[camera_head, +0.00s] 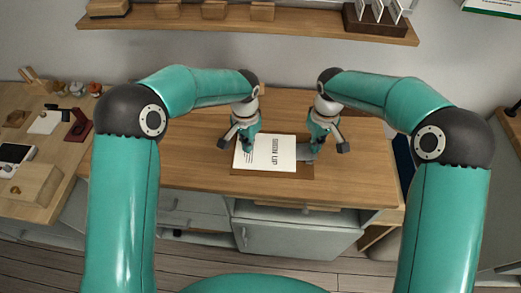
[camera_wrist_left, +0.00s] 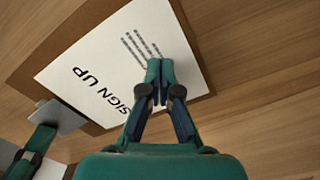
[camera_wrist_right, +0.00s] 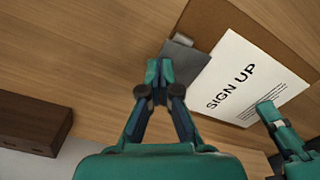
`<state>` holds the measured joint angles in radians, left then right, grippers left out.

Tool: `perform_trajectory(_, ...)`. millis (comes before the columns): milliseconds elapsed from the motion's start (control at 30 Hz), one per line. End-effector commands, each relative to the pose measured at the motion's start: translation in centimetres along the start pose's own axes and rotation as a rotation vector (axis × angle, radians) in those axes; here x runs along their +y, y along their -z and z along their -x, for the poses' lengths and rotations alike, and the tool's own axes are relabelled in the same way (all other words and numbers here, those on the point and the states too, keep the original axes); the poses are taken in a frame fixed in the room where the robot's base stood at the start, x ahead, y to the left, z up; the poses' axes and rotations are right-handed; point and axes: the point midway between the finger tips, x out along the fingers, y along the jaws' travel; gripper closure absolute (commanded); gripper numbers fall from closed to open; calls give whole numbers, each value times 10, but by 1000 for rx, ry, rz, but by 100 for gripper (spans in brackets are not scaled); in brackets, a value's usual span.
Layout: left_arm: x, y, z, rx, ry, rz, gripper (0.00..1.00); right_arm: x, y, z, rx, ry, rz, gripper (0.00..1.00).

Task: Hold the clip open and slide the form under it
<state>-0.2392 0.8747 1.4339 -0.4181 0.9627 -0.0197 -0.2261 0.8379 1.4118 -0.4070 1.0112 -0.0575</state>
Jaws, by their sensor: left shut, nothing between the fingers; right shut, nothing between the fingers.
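The form, a white sheet headed SIGN UP (camera_head: 265,152), lies on a brown clipboard (camera_head: 271,173) on the table. The grey clip (camera_head: 306,152) is at the clipboard's right end in the head view; it also shows in the right wrist view (camera_wrist_right: 184,57). The form's heading edge meets the clip; I cannot tell whether it is under it. My left gripper (camera_wrist_left: 158,74) is shut and empty, its tips at the printed lines near the form's far end. My right gripper (camera_wrist_right: 160,74) is shut and empty, its tips at the clip's outer edge.
A side desk (camera_head: 45,150) at the left carries small items, among them a dark red object (camera_head: 78,125). A wall shelf (camera_head: 250,27) runs along the back. A dark brown block (camera_wrist_right: 32,124) shows in the right wrist view. The tabletop around the clipboard is mostly clear.

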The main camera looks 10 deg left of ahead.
Motion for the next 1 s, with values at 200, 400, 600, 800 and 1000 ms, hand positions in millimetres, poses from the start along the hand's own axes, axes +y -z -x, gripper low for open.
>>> perform_trajectory(200, -6, -4, 0, 1, 0, 0, 100, 0, 0, 0, -1, 0, 0, 100)
perform_trajectory(400, -11, -7, 0, 1, 0, 0, 100, 0, 0, 0, -1, 0, 0, 100)
perform_trajectory(600, -16, -10, 0, 1, 0, 0, 100, 0, 0, 0, -1, 0, 0, 100)
perform_trajectory(800, -21, -13, 0, 1, 0, 0, 100, 0, 0, 0, -1, 0, 0, 100)
perform_trajectory(1000, -26, -16, 0, 1, 1, 0, 100, 0, 0, 0, -1, 0, 0, 100)
